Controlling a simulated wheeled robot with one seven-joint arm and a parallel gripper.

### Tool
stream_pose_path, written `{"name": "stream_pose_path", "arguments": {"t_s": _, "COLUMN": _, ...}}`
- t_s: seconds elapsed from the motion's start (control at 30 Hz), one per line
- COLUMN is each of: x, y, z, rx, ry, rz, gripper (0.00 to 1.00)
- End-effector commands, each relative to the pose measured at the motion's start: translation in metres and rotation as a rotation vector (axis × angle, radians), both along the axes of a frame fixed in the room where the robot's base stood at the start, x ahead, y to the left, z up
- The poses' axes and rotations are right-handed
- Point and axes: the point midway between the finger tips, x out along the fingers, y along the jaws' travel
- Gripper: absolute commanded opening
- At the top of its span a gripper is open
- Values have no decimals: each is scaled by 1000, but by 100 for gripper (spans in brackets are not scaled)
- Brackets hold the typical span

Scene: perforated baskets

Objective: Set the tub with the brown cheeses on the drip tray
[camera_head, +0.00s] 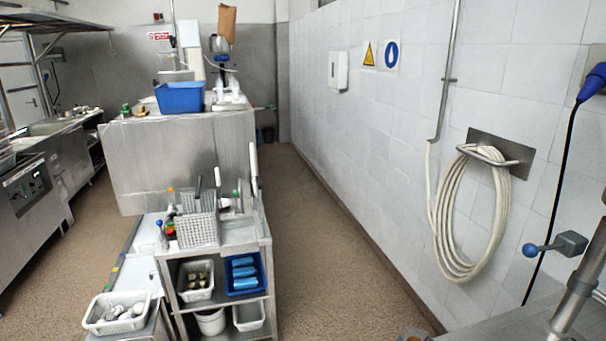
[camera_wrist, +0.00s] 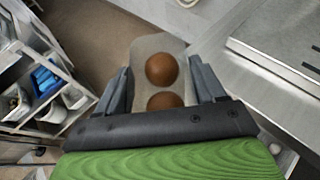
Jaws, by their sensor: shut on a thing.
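In the wrist view, a pale translucent tub (camera_wrist: 148,44) holds round brown cheeses (camera_wrist: 162,69); two show, the nearer one partly cut off by my gripper. My gripper (camera_wrist: 163,82) is shut on the tub, with one dark finger against each side. The tub is held up in the air, above the floor and beside a steel counter. A flat steel piece with a raised edge and dark slots (camera_wrist: 268,52) lies on the counter at the right; it may be the drip tray, but I cannot tell for sure.
The steel counter (camera_wrist: 218,62) runs along the right of the wrist view. A shelf rack (camera_head: 212,248) holds a blue basket (camera_head: 244,274), white baskets and a grey perforated basket (camera_head: 197,222). A hose (camera_head: 470,220) hangs on the wall. The floor aisle (camera_head: 320,240) is clear.

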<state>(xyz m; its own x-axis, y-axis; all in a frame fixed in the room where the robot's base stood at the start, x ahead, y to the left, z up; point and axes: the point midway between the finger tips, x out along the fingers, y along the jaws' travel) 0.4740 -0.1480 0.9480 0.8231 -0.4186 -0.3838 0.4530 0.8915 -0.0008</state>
Motion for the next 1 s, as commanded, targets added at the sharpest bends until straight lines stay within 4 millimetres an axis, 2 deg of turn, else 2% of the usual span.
{"name": "stream_pose_path", "arguments": {"t_s": 0.07, "x": -2, "y": 18, "z": -6, "rx": -7, "ry": 4, "rz": 60, "gripper": 41}}
{"name": "stream_pose_path", "arguments": {"t_s": 0.2, "x": -4, "y": 40, "z": -11, "rx": -6, "ry": 2, "rz": 127, "gripper": 41}}
{"name": "stream_pose_path", "arguments": {"t_s": 0.83, "x": -22, "y": 112, "z": -21, "rx": 7, "ry": -6, "rz": 349, "gripper": 41}}
{"name": "stream_pose_path", "arguments": {"t_s": 1.0, "x": -32, "y": 139, "z": -25, "rx": 2, "ry": -3, "rz": 434, "gripper": 41}}
